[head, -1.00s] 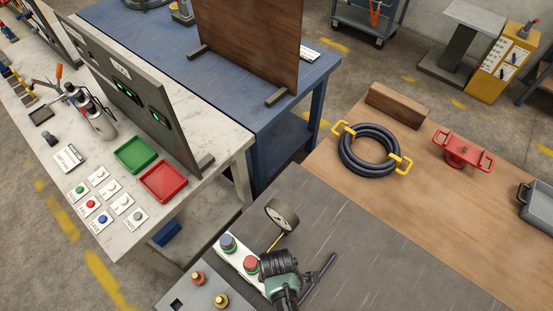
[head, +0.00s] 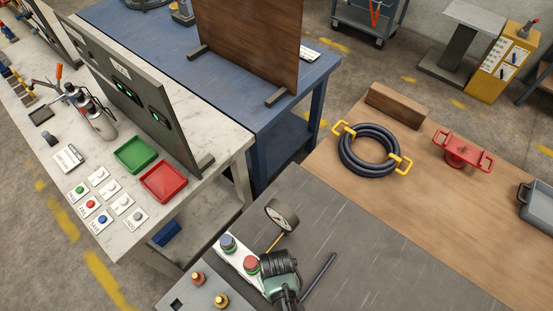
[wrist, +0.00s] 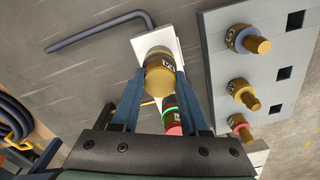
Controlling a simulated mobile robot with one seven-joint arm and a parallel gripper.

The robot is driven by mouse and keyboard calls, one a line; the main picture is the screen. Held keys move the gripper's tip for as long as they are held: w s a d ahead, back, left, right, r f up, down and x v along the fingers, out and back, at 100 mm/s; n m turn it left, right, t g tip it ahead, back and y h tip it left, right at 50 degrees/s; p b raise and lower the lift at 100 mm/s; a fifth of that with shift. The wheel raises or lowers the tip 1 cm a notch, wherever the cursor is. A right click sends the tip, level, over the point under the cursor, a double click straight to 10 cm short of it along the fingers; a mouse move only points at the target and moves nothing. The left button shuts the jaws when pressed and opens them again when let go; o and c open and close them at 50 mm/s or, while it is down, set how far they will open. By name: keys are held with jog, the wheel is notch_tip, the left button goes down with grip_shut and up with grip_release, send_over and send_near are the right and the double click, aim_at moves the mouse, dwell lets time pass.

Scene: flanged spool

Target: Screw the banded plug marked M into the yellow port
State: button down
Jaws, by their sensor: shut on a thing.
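My gripper (wrist: 160,76) is shut on a banded plug (wrist: 159,82), a brass-coloured cylinder with a pale marked label; I cannot read the mark surely. The plug stands at a white plate (wrist: 171,38), and I cannot tell whether it still touches it. In the head view my gripper (head: 281,268) hides the plug. A grey block (wrist: 222,62) to the right in the wrist view carries brass fittings with coloured rings: blue (wrist: 246,40), yellow (wrist: 240,91) and red (wrist: 238,124). The yellow one also shows in the head view (head: 220,300).
Another plug with green and red bands (wrist: 173,120) stands close beside the held one. A blue-grey-topped plug (head: 228,243) is on the plate too. A gauge (head: 282,215) and a hex key (head: 318,275) are near. The grey bench right of the key is clear.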

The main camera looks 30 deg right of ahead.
jog(key=shift+m, duration=0.7)
jog(key=shift+c, duration=1.7)
grip_release()
jog(key=n, duration=2.4)
